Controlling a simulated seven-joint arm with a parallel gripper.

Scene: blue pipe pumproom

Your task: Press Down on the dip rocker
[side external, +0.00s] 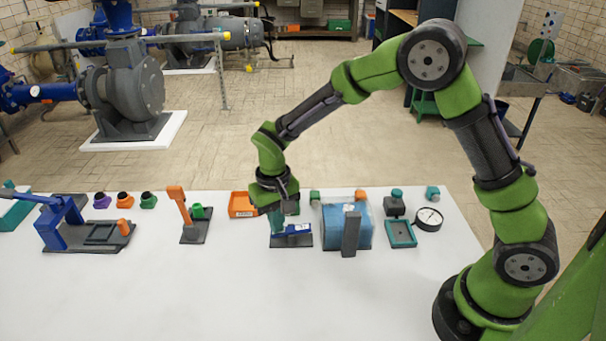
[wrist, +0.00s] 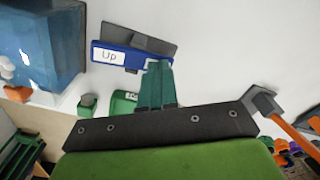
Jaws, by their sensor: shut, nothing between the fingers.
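The dip rocker is a blue rocker (side external: 297,230) on a dark grey base plate (side external: 292,243), on the white table in the side view. In the wrist view the blue rocker (wrist: 112,57) shows a white label reading "Up" on its left part. My gripper (side external: 278,229) points down over the rocker's left end in the side view, its teal fingers shut and empty. In the wrist view my gripper (wrist: 158,66) overlaps the rocker's right end, opposite the "Up" label, and hides that end. I cannot tell whether the fingertips touch it.
A blue translucent box (side external: 364,240) with a dark upright block (side external: 351,234) stands close on the right. An orange tray (side external: 242,205) lies behind left. An orange lever (side external: 178,206) on a dark plate stands farther left. The table front is clear.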

